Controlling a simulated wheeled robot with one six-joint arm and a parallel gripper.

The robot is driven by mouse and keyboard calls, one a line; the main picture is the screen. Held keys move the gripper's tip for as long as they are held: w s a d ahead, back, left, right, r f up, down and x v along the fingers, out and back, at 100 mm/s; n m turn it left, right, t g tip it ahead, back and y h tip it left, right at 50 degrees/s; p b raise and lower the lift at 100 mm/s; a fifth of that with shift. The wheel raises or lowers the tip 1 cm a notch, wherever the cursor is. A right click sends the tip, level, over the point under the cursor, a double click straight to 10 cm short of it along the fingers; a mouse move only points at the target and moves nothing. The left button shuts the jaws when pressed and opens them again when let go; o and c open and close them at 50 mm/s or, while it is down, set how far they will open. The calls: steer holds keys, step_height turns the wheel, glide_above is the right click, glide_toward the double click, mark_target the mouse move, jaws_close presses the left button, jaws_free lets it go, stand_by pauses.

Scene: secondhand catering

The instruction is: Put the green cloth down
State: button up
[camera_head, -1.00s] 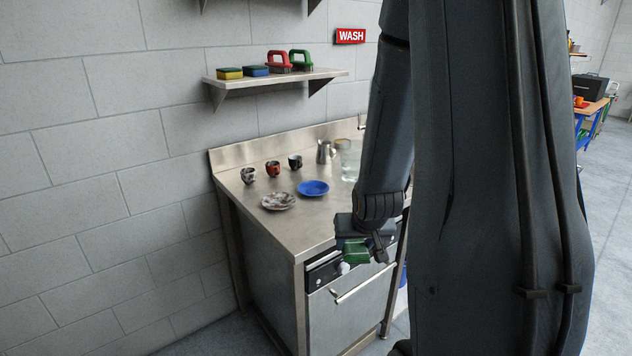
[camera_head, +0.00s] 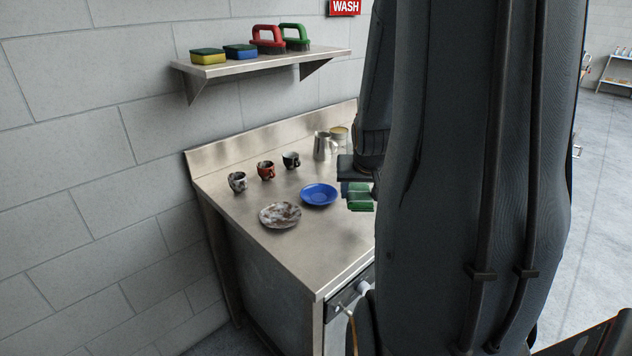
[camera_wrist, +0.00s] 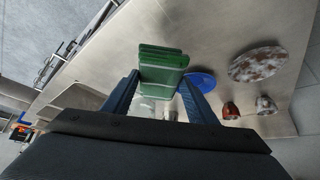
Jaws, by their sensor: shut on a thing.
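The green cloth (camera_head: 360,198) is folded and held by my gripper (camera_head: 357,187). In the head view it shows just right of the blue plate, partly hidden by my arm. In the wrist view the green cloth (camera_wrist: 161,66) sits between the two fingers of my gripper (camera_wrist: 160,85), which are shut on it. The cloth appears to be above the steel counter (camera_head: 290,245); its exact height cannot be told.
A blue plate (camera_head: 319,194) and a stained plate (camera_head: 280,215) lie on the counter. Several items stand behind, including a red cup (camera_head: 265,170) and a metal jug (camera_head: 323,146). A shelf (camera_head: 260,66) holds sponges and brushes. The counter's front left is clear.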

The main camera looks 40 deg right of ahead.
steer(key=w+d+f, duration=0.2)
steer(key=w, duration=0.1)
steer(key=w+d+f+p, duration=0.1)
steer(key=w+d, duration=0.1)
steer(key=w, duration=0.1)
steer(key=w+d+f, duration=0.2)
steer(key=d, duration=0.1)
steer(key=shift+w+f, duration=0.35)
steer(key=shift+w, duration=0.05)
steer(key=shift+w+d+f+p, duration=0.65)
steer(key=shift+w+d+f, duration=0.15)
steer(key=shift+w+f, duration=0.25)
steer(key=o, duration=0.8)
